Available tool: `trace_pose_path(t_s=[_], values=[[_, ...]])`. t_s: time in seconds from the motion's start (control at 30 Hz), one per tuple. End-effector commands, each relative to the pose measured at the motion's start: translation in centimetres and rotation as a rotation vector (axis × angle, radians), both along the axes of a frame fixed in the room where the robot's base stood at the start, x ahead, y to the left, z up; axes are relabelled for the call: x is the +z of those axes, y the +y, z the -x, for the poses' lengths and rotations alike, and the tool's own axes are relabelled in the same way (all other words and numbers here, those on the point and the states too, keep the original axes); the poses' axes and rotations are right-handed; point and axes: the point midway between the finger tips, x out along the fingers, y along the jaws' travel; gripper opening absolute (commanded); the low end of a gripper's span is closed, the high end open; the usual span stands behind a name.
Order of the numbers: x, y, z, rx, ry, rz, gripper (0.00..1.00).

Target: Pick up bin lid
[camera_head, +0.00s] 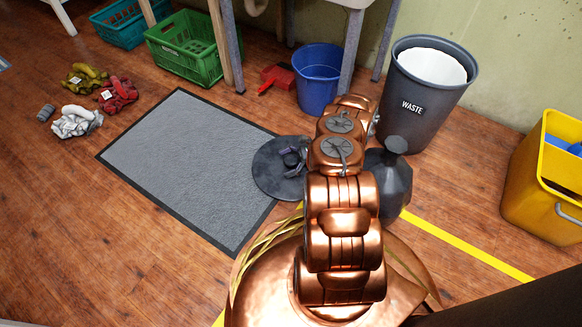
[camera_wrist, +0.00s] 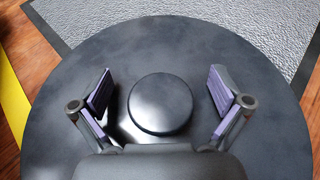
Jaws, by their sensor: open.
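The bin lid (camera_head: 270,176) is a dark grey round disc with a raised round knob. It lies on the floor, its edge over or against the right edge of the grey mat. In the wrist view the lid (camera_wrist: 70,75) fills most of the picture, with its knob (camera_wrist: 160,104) in the middle. My gripper (camera_wrist: 160,88) is open above the lid, one purple-padded finger on each side of the knob, with gaps between. In the head view my gripper (camera_head: 293,158) is small over the lid, and my arm hides the lid's right side.
The grey mat (camera_head: 190,150) lies left of the lid. A waste bin (camera_head: 408,110), a blue bucket (camera_head: 318,82) and a dark faceted object (camera_head: 390,180) stand near my arm. A yellow bin (camera_head: 530,190) is at right. Gloves (camera_head: 76,122) and crates (camera_head: 180,50) lie left and behind.

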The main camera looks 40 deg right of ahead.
Motion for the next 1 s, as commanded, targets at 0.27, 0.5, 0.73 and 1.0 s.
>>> trace_pose_path(t_s=[0.27,0.5,0.73,1.0], values=[[0.02,-0.02,-0.01,0.000,0.000,0.000,0.70],[-0.02,-0.01,-0.01,0.000,0.000,0.001,0.45],[-0.09,0.00,0.01,0.001,0.001,0.001,0.21],[-0.14,0.00,0.03,0.001,0.002,0.001,0.05]])
